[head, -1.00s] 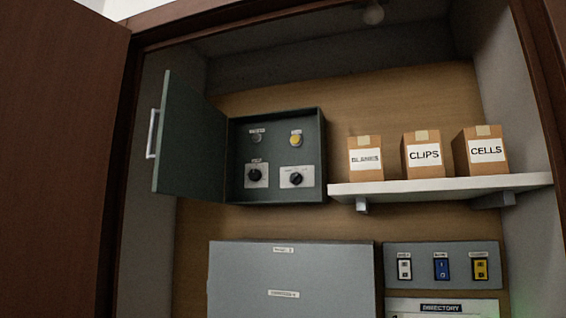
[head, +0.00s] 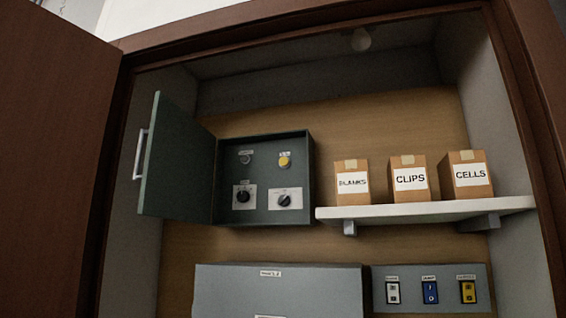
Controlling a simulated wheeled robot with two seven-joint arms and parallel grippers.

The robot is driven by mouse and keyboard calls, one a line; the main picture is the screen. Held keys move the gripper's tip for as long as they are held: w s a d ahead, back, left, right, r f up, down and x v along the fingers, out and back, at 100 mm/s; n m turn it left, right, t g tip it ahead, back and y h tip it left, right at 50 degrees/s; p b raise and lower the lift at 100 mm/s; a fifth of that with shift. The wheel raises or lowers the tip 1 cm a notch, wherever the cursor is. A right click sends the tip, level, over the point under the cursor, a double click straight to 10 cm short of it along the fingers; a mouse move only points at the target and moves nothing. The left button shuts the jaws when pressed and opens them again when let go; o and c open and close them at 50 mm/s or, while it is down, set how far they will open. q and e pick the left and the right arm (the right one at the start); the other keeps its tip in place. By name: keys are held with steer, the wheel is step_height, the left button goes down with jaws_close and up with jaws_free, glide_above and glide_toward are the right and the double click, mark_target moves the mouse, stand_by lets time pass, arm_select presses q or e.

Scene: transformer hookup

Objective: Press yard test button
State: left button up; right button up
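A green control box (head: 264,205) hangs on the back wall of a cabinet in the head view, its door (head: 176,165) swung open to the left. Inside, a yellow button (head: 285,161) sits at upper right and a small dark round fitting (head: 245,159) at upper left, each under a small label too blurred to read. Below them are two black rotary knobs, a left knob (head: 242,196) and a right knob (head: 284,200), on pale plates. Neither of my grippers shows in the head view.
A white shelf (head: 420,211) right of the box holds cartons marked BLANKS (head: 352,196), CLIPS (head: 411,196) and CELLS (head: 469,190). Below are a grey panel (head: 280,290) and a switch plate (head: 410,291). A brown cabinet door (head: 55,160) stands open at left.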

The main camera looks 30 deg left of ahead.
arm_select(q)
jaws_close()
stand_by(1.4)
